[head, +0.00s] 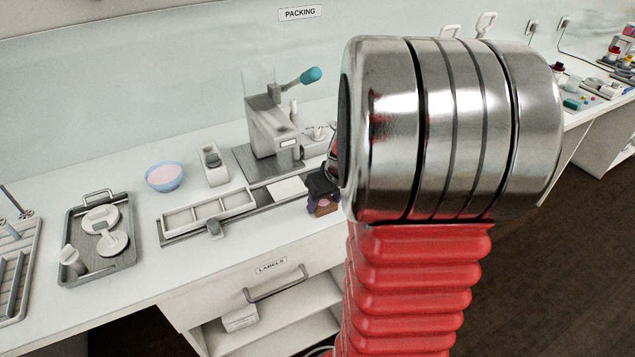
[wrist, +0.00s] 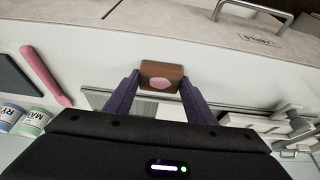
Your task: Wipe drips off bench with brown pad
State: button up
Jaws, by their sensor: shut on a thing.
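The brown pad (wrist: 148,69) is a small block with a pink round patch on it. My gripper (wrist: 161,82) has its two purple fingers closed on either side of it in the wrist view. In the head view my gripper (head: 318,191) holds the brown pad (head: 327,210) at the front part of the white bench (head: 250,232), right of the long grey rack. I cannot tell whether the pad touches the bench. I make out no drips on the bench in either view; my arm hides the bench to the right.
A grey rack with white compartments (head: 207,208) lies left of my gripper, with a lever press (head: 268,128) behind. A blue bowl (head: 164,177) and a grey tray (head: 125,257) stand further left. The wrist view shows a pink stick (wrist: 45,75) and jars (wrist: 33,121).

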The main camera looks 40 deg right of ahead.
aim_at(317, 210)
jog(key=shift+s+a, duration=0.1)
jog(key=shift+a, duration=1.4)
jog(key=shift+d+r, duration=0.15)
jog(key=shift+r, duration=3.85)
jog(key=shift+s, duration=0.1)
